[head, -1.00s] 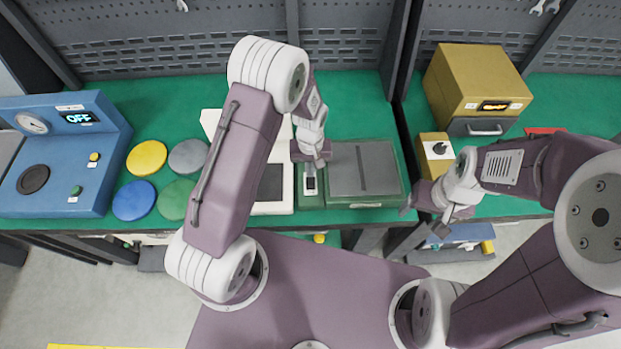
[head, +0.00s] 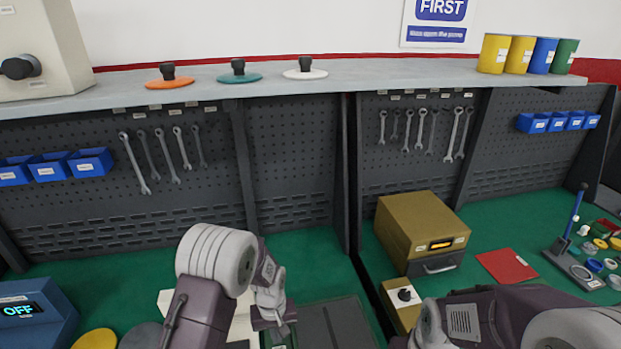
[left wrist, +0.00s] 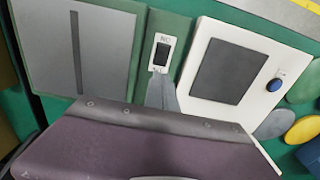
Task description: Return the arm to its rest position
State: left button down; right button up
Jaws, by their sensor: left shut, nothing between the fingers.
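My left gripper (head: 277,326) is shut and empty over the near part of the bench, with its arm coming up from the bottom edge. In the left wrist view its closed fingertips (left wrist: 161,92) are just below, in the picture, a small black rocker switch (left wrist: 162,53) on a green-framed device (left wrist: 120,60). I cannot tell whether they touch it. My right arm (head: 490,318) is at the bottom right; its gripper is largely cut off by the bottom edge.
A white panel (left wrist: 262,40) with a dark screen and blue button lies beside the green device. A shelf (head: 400,78) runs above.

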pick_arm(q)
jog(key=a+r+t+b, duration=0.2)
jog(key=a+r, duration=0.2)
jog(key=r, duration=0.6)
jog(key=s+a+m+g, duration=0.1)
jog(key=s+m, duration=0.2)
jog(key=s, duration=1)
jog(key=shift+s+a, duration=0.2)
jog(key=shift+a, duration=0.05)
jog(key=shift+s+r, duration=0.1)
jog(key=shift+s, duration=0.05)
